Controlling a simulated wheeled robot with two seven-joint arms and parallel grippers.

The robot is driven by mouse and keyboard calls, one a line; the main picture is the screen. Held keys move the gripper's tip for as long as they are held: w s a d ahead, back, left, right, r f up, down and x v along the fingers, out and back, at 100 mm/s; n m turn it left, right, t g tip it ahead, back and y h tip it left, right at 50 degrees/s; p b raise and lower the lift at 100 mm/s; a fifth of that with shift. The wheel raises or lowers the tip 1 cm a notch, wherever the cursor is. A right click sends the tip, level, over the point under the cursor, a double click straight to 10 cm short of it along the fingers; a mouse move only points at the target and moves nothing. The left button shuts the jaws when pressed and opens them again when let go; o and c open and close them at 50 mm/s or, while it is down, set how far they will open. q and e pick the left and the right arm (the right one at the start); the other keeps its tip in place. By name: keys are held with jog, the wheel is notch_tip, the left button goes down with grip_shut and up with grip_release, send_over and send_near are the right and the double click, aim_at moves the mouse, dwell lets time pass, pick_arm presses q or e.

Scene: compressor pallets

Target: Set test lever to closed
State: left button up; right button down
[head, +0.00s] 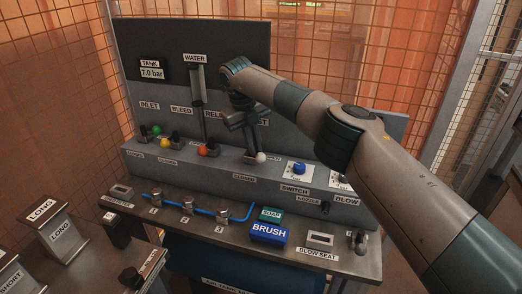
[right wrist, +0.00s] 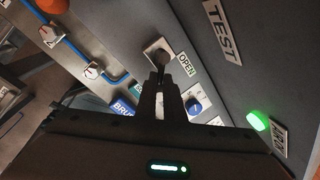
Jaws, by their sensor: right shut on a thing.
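The test lever, with a pale ball knob (head: 261,158), is on the sloped grey panel in the head view, above a CLOSED label (head: 244,178). My right gripper (head: 250,150) reaches down to it from above and is shut on it. In the right wrist view the gripper's dark fingertips (right wrist: 160,75) meet at the lever's pale base plate (right wrist: 154,47), beside an OPEN label (right wrist: 187,65). A large TEST label (right wrist: 221,30) is on the panel there. The fingers hide much of the lever, so its exact angle is unclear. My left gripper is out of view.
Left of it are levers with orange (head: 208,149), yellow (head: 165,143) and green (head: 157,129) knobs. A blue switch (head: 299,168) is to the right. The blue BRUSH block (head: 270,234) and SOAP block (head: 271,214) lie on the ledge below. A green light (right wrist: 257,121) glows in the wrist view.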

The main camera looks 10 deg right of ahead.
jog(key=shift+s+a+f+m, duration=0.1)
jog(key=shift+s+f+m, duration=0.2)
jog(key=shift+m, duration=0.6)
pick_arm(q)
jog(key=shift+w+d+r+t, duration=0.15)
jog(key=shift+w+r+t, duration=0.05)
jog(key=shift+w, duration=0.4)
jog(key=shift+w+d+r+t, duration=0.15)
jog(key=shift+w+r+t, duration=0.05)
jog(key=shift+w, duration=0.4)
pick_arm(e)
jog(key=shift+a+m+g, duration=0.35)
jog(key=shift+m+g, duration=0.05)
jog(key=shift+m, duration=0.4)
jog(key=c, duration=1.9)
grip_release()
jog(key=shift+o, duration=0.2)
jog(key=shift+r, duration=0.2)
jog(key=shift+r, duration=0.1)
